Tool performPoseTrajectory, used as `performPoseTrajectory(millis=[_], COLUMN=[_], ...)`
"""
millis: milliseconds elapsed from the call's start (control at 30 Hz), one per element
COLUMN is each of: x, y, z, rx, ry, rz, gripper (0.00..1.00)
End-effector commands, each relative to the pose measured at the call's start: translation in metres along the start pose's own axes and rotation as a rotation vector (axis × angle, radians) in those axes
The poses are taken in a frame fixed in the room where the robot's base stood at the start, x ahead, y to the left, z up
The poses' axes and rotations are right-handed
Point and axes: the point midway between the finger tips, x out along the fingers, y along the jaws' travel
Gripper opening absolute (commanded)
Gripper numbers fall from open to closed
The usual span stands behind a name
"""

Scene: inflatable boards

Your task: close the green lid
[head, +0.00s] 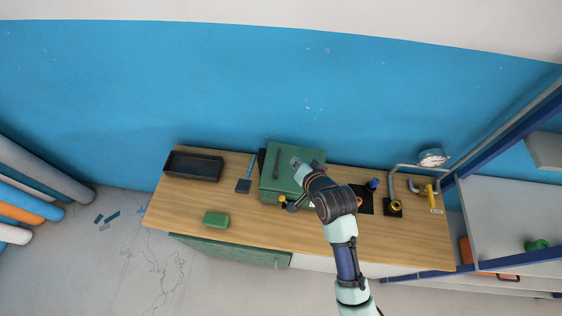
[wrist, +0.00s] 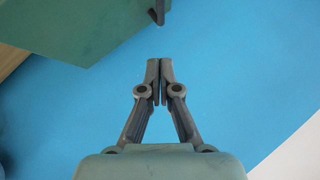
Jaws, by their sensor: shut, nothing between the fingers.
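The green lid (head: 292,179) belongs to a green box near the back middle of the table, with a dark bar-like handle (head: 277,163) on its face. I cannot tell its exact angle. In the wrist view a green panel (wrist: 70,25), seemingly part of this box, fills the upper left, with a dark piece at its edge. My gripper (head: 295,161) overlaps the lid in the head view. In the wrist view my gripper (wrist: 160,62) has its fingertips together, empty, and apart from the green panel in the picture. My arm hides the box's right front part.
The wooden table (head: 185,212) holds a black tray (head: 194,167) at left, a small green block (head: 215,219) in front, and pipes with a yellow valve (head: 427,190) and gauge (head: 432,157) at right. The blue wall (head: 200,80) stands behind. The table's front left is mostly clear.

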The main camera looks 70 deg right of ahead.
Motion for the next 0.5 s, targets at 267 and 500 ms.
performPoseTrajectory(millis=[267,500], x=[0.058,0.077], y=[0.0,0.0], z=[0.006,0.027], rx=[-0.001,-0.001], ry=[-0.004,-0.001], rz=[0.001,0.0], gripper=[0.0,0.0])
